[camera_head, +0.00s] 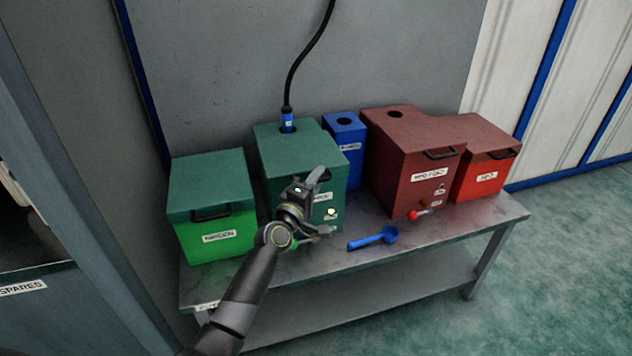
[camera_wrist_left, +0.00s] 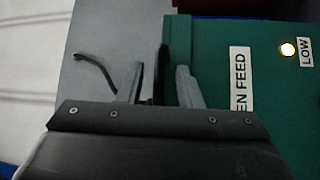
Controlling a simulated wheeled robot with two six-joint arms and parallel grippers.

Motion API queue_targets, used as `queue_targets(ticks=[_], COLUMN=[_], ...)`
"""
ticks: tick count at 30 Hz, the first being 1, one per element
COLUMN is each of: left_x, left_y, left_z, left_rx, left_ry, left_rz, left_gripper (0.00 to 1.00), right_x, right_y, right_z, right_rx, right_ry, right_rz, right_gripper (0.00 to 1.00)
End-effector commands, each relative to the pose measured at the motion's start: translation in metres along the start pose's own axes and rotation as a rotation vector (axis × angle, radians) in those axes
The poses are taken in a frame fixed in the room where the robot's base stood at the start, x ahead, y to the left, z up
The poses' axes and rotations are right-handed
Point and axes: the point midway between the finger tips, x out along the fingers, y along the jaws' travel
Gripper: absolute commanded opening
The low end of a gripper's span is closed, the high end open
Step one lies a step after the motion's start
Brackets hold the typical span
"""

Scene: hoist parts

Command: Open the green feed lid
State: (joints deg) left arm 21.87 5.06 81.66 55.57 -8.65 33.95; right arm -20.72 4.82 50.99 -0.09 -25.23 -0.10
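The green feed box (camera_head: 268,165) is dark green and stands on the bench, with a flat lid on top that looks closed. Its label, partly cut off, reads "EN FEED" in the left wrist view (camera_wrist_left: 240,80). A lit lamp (camera_wrist_left: 288,49) sits beside a "LOW" tag. My left gripper (camera_head: 322,204) is in front of this box. In the left wrist view its fingers (camera_wrist_left: 161,72) are apart, with a dark bar (camera_wrist_left: 160,60), seemingly the lid handle, between them. I cannot tell whether they touch it. In the head view my gripper hides the handle. My right gripper is not in view.
A bright green box (camera_head: 215,240) with a dark lid stands left. A blue box (camera_head: 345,135), a dark red box (camera_head: 400,165) and a bright red box (camera_head: 483,180) stand right. A blue scoop (camera_head: 375,238) lies in front. A black hose (camera_head: 295,70) hangs into the feed box.

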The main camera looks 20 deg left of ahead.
Motion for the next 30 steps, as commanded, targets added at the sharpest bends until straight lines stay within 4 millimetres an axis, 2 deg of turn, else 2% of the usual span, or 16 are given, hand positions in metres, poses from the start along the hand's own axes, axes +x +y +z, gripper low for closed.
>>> queue_targets(ticks=[6,13,23,30], left_x=[0.0,0.0,0.0,0.001], left_y=[0.0,0.0,0.0,0.008], left_z=[0.0,0.0,0.0,-0.001], left_rx=[0.0,0.0,-0.001,-0.014], left_ry=[0.0,0.0,0.0,0.0], left_rz=[0.0,0.0,-0.001,-0.014], left_gripper=[0.31,0.01,0.0,0.0], right_x=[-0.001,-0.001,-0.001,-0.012], right_y=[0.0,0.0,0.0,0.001], right_z=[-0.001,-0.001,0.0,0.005], right_rx=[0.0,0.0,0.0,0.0], right_ry=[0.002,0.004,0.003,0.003], right_rz=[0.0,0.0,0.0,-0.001], right_gripper=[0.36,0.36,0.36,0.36])
